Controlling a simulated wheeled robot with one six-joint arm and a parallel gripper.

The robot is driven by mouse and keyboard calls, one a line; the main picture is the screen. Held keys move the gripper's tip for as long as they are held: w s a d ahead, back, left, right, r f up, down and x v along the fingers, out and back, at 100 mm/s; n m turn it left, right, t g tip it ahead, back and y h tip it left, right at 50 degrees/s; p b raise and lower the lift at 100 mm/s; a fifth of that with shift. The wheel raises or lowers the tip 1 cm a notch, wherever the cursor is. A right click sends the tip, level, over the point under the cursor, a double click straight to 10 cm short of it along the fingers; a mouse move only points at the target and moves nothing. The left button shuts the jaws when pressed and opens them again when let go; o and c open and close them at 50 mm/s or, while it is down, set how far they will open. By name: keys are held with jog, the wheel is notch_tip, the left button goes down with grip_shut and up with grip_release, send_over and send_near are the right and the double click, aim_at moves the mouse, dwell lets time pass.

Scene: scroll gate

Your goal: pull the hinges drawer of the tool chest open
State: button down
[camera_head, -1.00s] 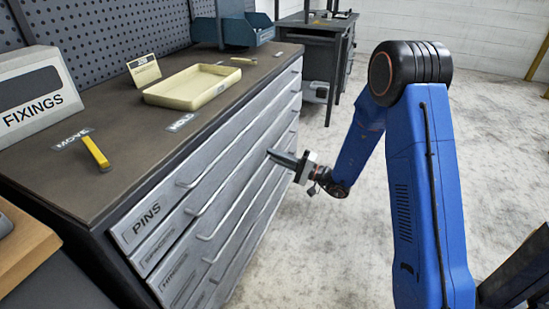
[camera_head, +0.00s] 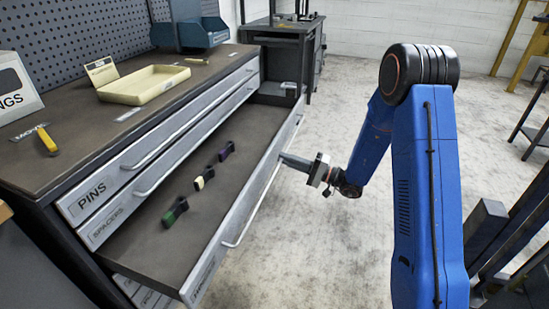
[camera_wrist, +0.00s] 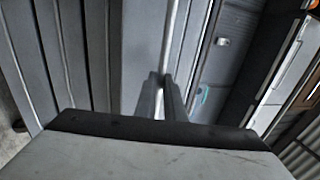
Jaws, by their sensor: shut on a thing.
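The hinges drawer (camera_head: 216,258), third from the top of the grey tool chest (camera_head: 86,243), stands well out from the chest in the head view. Its label is small and steeply angled. My gripper (camera_head: 285,159) is shut on the drawer's bar handle (camera_head: 235,242), toward the far end of the front. In the wrist view my fingers (camera_wrist: 160,97) close around the handle bar (camera_wrist: 171,40). Inside the drawer lie three small dark-ended things: one green (camera_head: 175,211), one cream (camera_head: 203,179) and one purple (camera_head: 226,151).
The pins drawer (camera_head: 100,190) and spacers drawer (camera_head: 118,215) above are shut. A cream tray (camera_head: 143,87), a yellow-handled tool (camera_head: 47,141) and a blue bin (camera_head: 203,34) stand on the chest top. Open floor (camera_head: 335,240) lies right of the drawer.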

jog(key=shift+r+v, duration=0.2)
jog(key=shift+v, duration=0.9)
jog(key=shift+r+v, duration=0.25)
jog(key=shift+v, duration=0.85)
jog(key=shift+d, duration=0.1)
jog(key=c, duration=1.9)
grip_release()
jog(key=shift+o, duration=0.2)
jog(key=v, duration=1.7)
jog(key=shift+d, duration=0.2)
jog(key=shift+f, duration=0.1)
